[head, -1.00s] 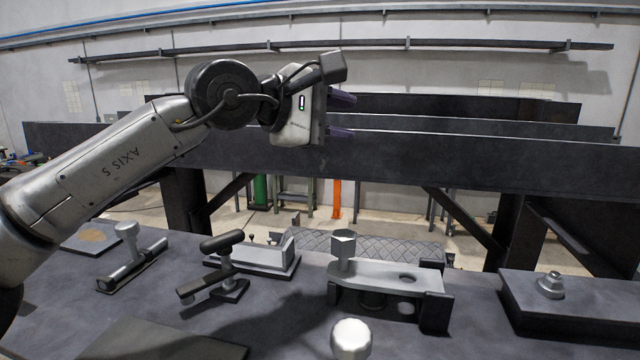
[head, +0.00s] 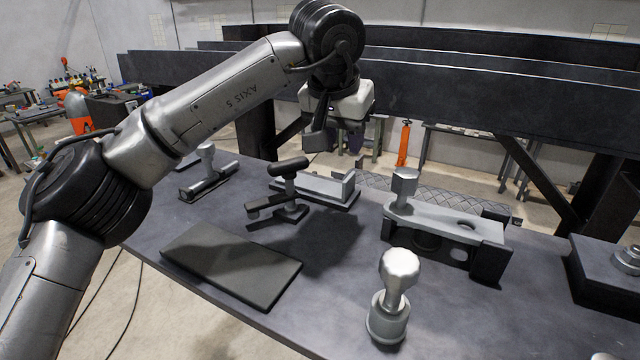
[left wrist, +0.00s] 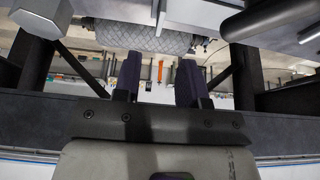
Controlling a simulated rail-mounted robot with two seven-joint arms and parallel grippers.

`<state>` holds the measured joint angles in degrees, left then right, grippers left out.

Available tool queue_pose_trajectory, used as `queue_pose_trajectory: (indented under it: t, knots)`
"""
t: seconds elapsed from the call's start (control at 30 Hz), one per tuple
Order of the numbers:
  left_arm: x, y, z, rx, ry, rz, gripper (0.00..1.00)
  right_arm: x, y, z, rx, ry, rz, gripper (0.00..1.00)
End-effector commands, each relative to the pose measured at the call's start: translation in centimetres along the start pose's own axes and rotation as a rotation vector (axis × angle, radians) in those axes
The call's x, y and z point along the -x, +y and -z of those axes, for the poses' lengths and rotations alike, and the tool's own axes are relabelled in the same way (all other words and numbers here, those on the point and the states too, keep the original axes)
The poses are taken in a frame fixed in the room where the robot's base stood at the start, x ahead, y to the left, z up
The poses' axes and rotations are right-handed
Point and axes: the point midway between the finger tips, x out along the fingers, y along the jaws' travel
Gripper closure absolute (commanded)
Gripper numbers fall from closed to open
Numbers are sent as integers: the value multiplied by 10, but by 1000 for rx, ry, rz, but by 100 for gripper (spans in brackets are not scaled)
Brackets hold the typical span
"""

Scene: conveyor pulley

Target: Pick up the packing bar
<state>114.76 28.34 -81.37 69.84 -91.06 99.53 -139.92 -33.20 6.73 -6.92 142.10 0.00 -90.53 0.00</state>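I cannot tell for certain which piece is the packing bar. Candidates are a tool with a black cylindrical grip (head: 287,168) on a small block, a grey bar with an upright end (head: 318,187) on a dark base just behind it, and a long tool with an upright knob (head: 208,178) further left. My left gripper (head: 346,140) is above and beyond the table's back part, pointing down, its fingers partly hidden. In the left wrist view its two dark fingers (left wrist: 160,82) stand apart with nothing between them. My right gripper is not in view.
A dark flat plate (head: 232,265) lies at the table's front left. A silver knobbed post (head: 391,300) stands near the front. A grey plate with a hole (head: 440,222) sits on black supports. A dark block (head: 605,270) is at right. Long dark beams (head: 470,90) run behind.

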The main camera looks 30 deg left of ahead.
Motion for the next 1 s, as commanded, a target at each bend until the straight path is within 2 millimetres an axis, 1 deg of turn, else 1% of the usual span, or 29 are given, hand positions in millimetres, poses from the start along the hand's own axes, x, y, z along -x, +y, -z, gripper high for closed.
queue_pose_trajectory:
  t: [0.03, 0.1, 0.3, 0.57, 0.67, 0.8, 0.9, 1.0]
  knots:
    - [-9, -1, 0, 1, -2, 1, 62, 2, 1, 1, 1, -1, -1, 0]
    - [-21, -1, 0, 2, -3, 1, 62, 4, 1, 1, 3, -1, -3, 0]
    - [-47, 0, 0, 2, -1, 0, 62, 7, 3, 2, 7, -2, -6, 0]
    - [-59, 0, 1, 3, 0, 0, 62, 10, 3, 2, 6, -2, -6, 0]
    - [-69, -1, 1, 3, -2, 0, 62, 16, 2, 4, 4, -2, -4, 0]
    - [-88, -1, 1, 3, -2, -1, 62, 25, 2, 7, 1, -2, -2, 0]
    - [-99, -1, 1, 3, 0, -1, 62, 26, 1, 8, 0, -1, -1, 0]
    - [-106, -1, 1, 3, 0, 0, 62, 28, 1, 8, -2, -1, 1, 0]
